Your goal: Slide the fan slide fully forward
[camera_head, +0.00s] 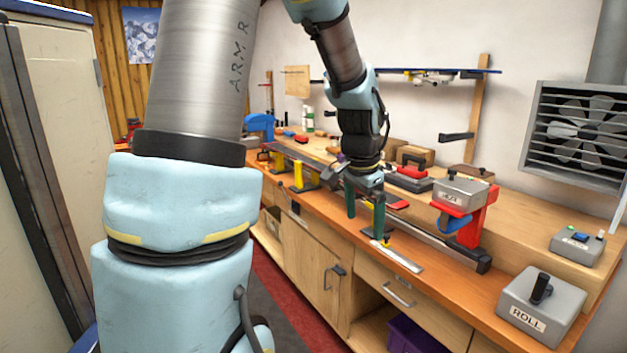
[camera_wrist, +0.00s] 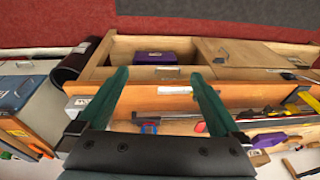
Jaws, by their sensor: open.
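A small grey control box (camera_head: 578,244) sits on the raised back ledge at the far right, below the wall fan. It carries a small dark label, a green spot and a pale upright nub (camera_head: 601,234); the label is too small to read, so I cannot tell whether this is the fan slide or how far it is set. My gripper (camera_head: 365,215) is open and empty, pointing down over the front edge of the bench, well left of that box. In the wrist view its two green fingers (camera_wrist: 160,76) are spread with nothing gripped.
A grey box marked ROLL (camera_head: 540,306) with a black handle stands at the bench's right front. A red stand with a grey block (camera_head: 462,192) and a long dark rail (camera_head: 440,243) lie between. A white ruler (camera_head: 396,256) lies near my gripper. The wall fan (camera_head: 580,132) hangs above.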

